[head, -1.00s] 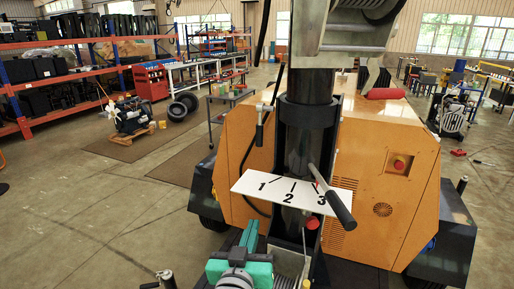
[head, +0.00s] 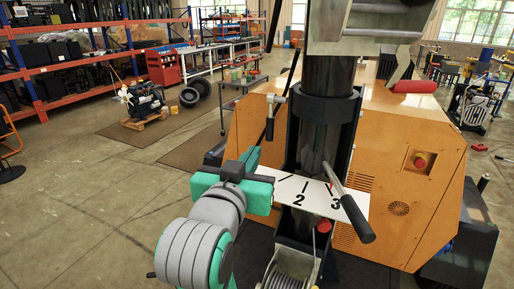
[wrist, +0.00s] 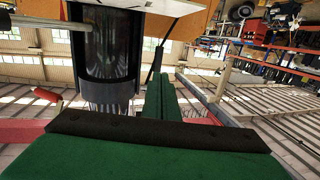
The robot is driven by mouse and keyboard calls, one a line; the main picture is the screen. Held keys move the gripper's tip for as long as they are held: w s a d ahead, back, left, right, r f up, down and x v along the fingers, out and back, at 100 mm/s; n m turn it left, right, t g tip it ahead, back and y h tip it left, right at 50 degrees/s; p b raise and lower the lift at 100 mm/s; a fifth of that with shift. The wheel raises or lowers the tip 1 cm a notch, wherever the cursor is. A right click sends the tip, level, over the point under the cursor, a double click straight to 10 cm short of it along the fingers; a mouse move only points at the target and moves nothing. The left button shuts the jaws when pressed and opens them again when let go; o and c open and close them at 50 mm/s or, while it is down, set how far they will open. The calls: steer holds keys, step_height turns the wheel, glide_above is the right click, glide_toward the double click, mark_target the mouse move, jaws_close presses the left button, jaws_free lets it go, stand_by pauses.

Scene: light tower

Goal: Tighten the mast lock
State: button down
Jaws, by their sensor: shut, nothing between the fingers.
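The black mast (head: 322,130) stands upright in a dark collar; its lower part also shows in the wrist view (wrist: 106,45). A small T-handled screw (head: 271,115) sits at the collar's left side. A lever with a black grip (head: 357,217) crosses the white plate (head: 318,196), close to the 3; the 2 shows, while the 1 is hidden behind my gripper. I cannot tell which of these is the mast lock. My green gripper (head: 251,160) is shut and empty, left of the mast and below the T-handle. In the wrist view its fingers (wrist: 160,88) point toward the mast's side.
The orange housing (head: 405,125) fills the space behind the mast. A winch drum (head: 290,275) sits low in front of the mast, and a red knob (head: 324,227) is under the plate. Open floor lies to the left, with shelves (head: 80,55) far back.

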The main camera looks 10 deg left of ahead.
mark_target(269, 131)
steer(key=w, duration=0.8)
steer(key=w+f, duration=0.1)
steer(key=w, duration=0.2)
steer(key=shift+w+d, duration=0.1)
steer(key=shift+w, duration=0.3)
steer(key=shift+w+f, duration=0.1)
steer(key=shift+w, duration=0.55)
steer(key=shift+d, duration=0.1)
